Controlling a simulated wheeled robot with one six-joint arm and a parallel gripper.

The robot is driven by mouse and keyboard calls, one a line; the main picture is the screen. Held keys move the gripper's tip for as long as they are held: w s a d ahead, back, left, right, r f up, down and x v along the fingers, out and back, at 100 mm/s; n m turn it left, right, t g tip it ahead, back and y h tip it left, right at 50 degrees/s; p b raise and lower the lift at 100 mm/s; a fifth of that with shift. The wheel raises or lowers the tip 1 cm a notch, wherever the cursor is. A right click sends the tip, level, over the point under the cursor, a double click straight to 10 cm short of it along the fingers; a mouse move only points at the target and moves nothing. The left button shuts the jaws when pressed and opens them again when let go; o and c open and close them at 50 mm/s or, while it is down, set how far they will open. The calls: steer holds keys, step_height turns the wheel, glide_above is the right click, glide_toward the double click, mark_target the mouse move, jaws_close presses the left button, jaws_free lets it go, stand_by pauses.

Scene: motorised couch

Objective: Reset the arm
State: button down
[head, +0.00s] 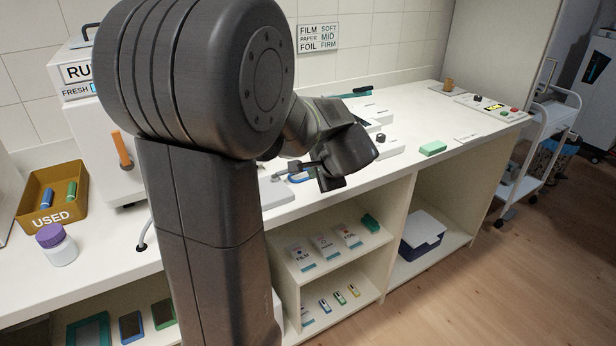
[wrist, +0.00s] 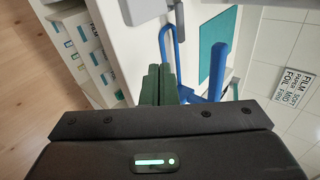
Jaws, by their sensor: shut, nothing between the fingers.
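My arm rises in the foreground of the head view and bends to the right over the counter. My gripper (head: 330,183) hangs at the counter's front edge and is partly hidden by my wrist. In the wrist view its two dark fingers (wrist: 158,72) lie side by side, shut with nothing between them. A blue handle (head: 298,178) is just left of the gripper in the head view. Blue bars (wrist: 215,72) show right of the fingers in the wrist view; I cannot tell whether the fingers touch them.
The white counter (head: 400,160) carries a green block (head: 433,148), a mustard "USED" bin (head: 52,215) and a purple-lidded jar (head: 56,244). Shelves below hold cards and a dark blue box (head: 422,238). A white trolley (head: 540,135) stands at right. The wooden floor (head: 510,270) in front is clear.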

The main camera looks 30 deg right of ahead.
steer(key=shift+v, duration=0.8)
steer(key=shift+f, duration=0.1)
